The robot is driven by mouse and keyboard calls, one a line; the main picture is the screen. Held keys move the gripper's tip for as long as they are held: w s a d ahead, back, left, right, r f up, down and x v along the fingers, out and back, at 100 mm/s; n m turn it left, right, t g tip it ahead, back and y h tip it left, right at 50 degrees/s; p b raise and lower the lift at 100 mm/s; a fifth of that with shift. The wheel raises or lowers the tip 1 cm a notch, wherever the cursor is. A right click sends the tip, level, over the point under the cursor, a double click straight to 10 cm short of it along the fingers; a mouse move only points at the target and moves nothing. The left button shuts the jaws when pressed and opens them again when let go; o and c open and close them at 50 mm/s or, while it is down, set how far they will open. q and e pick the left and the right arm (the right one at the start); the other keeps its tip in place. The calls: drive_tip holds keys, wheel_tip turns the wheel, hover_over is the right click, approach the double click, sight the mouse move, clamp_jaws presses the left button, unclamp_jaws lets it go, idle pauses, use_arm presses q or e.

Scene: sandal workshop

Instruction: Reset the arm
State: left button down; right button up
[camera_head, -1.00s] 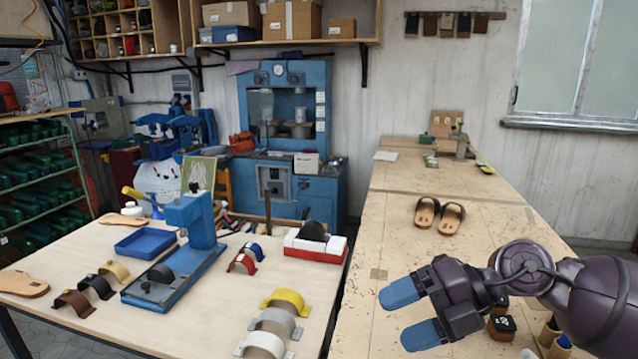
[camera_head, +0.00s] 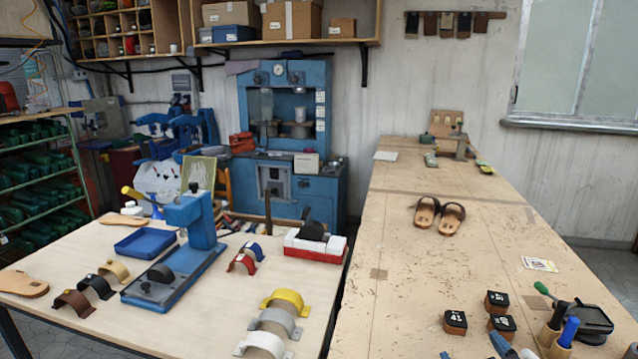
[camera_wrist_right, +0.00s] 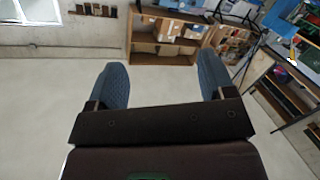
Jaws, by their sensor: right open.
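My right gripper is open and empty in the right wrist view (camera_wrist_right: 160,82), with its two blue fingers wide apart and nothing between them. Only its blue fingertips seem to show at the bottom edge of the head view (camera_head: 472,349), low by the front of the right bench (camera_head: 400,240). The rest of the right arm is out of the head view. My left gripper is in neither view.
Several black-topped blocks (camera_head: 455,321), a black tray (camera_head: 592,318) and upright tools stand at the bench's front right. A pair of sandals (camera_head: 439,214) lies farther back. The left table (camera_head: 190,335) holds a blue press (camera_head: 190,240) and several straps.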

drive_tip(key=s+d+f+m+g+h, duration=0.1)
drive_tip(key=s+d+f+m+g, duration=0.1)
drive_tip(key=s+f+g, duration=0.75)
drive_tip(key=s+d+f+m+g, duration=0.2)
drive_tip(key=s+f+m+g, duration=0.15)
drive_tip(key=s+f, duration=0.6)
use_arm(q)
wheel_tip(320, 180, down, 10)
drive_tip(key=b, duration=1)
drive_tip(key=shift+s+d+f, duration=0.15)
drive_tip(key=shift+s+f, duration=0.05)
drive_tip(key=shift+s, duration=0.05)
use_arm(e)
drive_tip(key=w+f+t, duration=0.2)
drive_tip(key=f+t, duration=0.1)
drive_tip(key=f, duration=0.6)
drive_tip(key=w+f+n+t, duration=0.1)
drive_tip(key=f+t, duration=0.3)
drive_tip(key=f, duration=0.5)
drive_tip(key=shift+w+a+f+y, duration=0.2)
drive_tip(key=shift+w+f+y, duration=0.15)
drive_tip(key=shift+w, duration=0.5)
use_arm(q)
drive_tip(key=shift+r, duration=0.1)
use_arm(e)
drive_tip(key=shift+n, duration=0.25)
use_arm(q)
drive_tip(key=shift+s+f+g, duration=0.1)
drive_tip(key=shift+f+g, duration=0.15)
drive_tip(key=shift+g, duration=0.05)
